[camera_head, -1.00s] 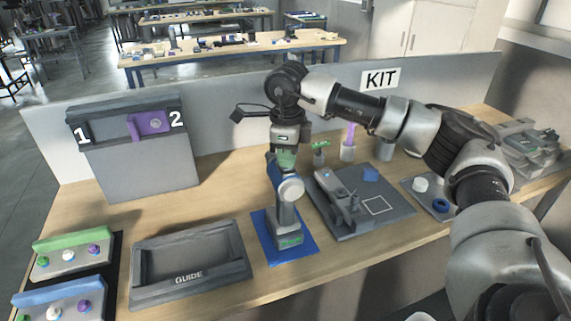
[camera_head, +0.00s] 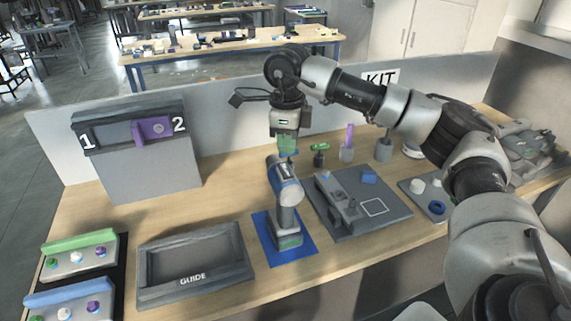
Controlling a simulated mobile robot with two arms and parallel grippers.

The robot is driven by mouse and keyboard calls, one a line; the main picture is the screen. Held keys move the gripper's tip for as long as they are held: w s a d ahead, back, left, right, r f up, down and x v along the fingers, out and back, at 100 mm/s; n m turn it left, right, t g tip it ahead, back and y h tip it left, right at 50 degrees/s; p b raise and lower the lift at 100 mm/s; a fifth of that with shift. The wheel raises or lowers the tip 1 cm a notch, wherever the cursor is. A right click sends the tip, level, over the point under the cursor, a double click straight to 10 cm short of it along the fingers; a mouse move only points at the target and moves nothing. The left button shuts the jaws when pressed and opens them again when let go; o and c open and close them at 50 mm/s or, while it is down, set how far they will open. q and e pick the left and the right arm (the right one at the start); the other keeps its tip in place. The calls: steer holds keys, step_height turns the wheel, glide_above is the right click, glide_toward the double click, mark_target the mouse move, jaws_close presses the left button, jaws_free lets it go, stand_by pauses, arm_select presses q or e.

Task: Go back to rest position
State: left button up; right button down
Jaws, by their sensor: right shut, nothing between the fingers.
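My right gripper (camera_head: 287,150) points straight down, shut and empty, its green fingers just above and behind the top of a power tool in the picture. The power tool (camera_head: 286,200) is grey and blue and looks like a drill. It stands upright on a blue mat (camera_head: 301,252) on the wooden bench (camera_head: 220,208). I cannot tell the exact gap between fingertips and tool. My right arm reaches in from the right side. My left gripper is not in view.
A grey GUIDE tray (camera_head: 196,292) lies left of the tool. A grey fixture board (camera_head: 375,226) is on its right. Behind stand small holders, one with a purple item (camera_head: 349,135), and a panel with a KIT sign (camera_head: 380,80). A box marked 1 and 2 (camera_head: 150,176) stands at left.

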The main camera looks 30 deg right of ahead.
steer(key=shift+r, duration=0.6)
steer(key=shift+f, duration=0.1)
